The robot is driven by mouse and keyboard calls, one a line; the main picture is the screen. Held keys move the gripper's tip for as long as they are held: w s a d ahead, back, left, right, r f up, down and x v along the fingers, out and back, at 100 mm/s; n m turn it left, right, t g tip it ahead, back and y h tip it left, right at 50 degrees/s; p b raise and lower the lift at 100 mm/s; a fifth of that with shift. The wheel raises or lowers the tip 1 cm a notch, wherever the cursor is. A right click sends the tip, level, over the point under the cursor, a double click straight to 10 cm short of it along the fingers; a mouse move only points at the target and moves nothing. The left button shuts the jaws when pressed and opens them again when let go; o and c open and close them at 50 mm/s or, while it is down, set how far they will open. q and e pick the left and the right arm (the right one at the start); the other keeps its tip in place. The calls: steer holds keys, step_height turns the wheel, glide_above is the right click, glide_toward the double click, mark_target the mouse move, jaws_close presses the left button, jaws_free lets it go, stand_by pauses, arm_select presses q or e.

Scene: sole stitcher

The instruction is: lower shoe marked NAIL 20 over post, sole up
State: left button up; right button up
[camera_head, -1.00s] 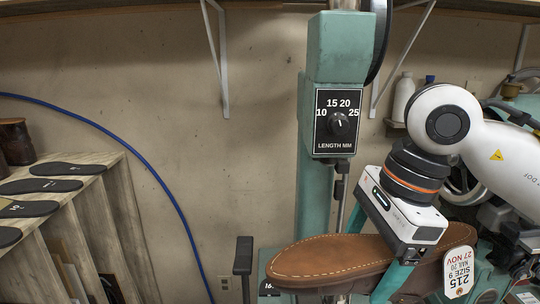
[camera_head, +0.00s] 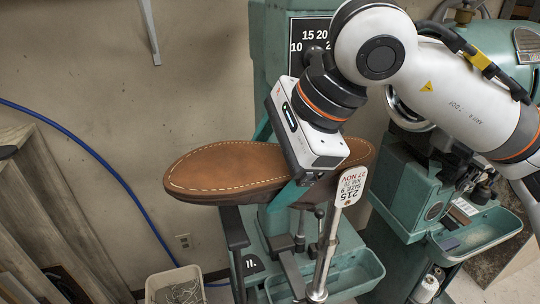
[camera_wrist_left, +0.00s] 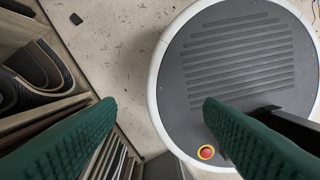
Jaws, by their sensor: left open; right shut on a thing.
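The brown leather shoe (camera_head: 225,168) is held sole up, its white-stitched sole facing the camera and its toe to the left. Its white tag (camera_head: 350,187) reads 215, SIZE 9, NAIL 20, 27 NOV upside down. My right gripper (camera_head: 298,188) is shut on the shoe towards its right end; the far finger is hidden. A shiny metal post (camera_head: 325,250) rises from the green machine (camera_head: 275,215) beneath the shoe. Its top is hidden by the shoe and tag, so I cannot tell whether they touch. My left gripper (camera_wrist_left: 158,102) is open and empty in the left wrist view.
A length dial plate (camera_head: 308,32) is on the machine column behind my right wrist. A green tray (camera_head: 355,275) surrounds the post's foot. A bin of scraps (camera_head: 177,287) stands lower left. A wooden rack (camera_head: 50,200) is at far left. Another green machine (camera_head: 410,190) stands right.

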step_height(320, 180, down, 3)
steer(key=shift+a+b, duration=0.15)
steer(key=shift+b, duration=0.95)
steer(key=shift+c, duration=0.6)
steer(key=shift+f+b, duration=0.6)
steer(key=shift+b, duration=0.15)
steer(key=shift+f+b, duration=0.4)
arm_select(q)
steer(key=f, duration=0.1)
steer(key=w+a+f, duration=0.1)
steer(key=f, duration=0.2)
steer(key=shift+w+a+f, duration=0.25)
steer(key=shift+f, duration=0.1)
steer(key=shift+s+a+f, duration=0.1)
steer(key=shift+a+f, duration=0.05)
steer(key=shift+a, duration=0.05)
steer(key=shift+a+f+b, duration=0.1)
steer(key=shift+f+b, duration=0.15)
steer(key=shift+b, duration=0.1)
arm_select(e)
steer(key=shift+f, duration=0.3)
steer(key=o, duration=1.3)
steer(key=shift+c, duration=0.2)
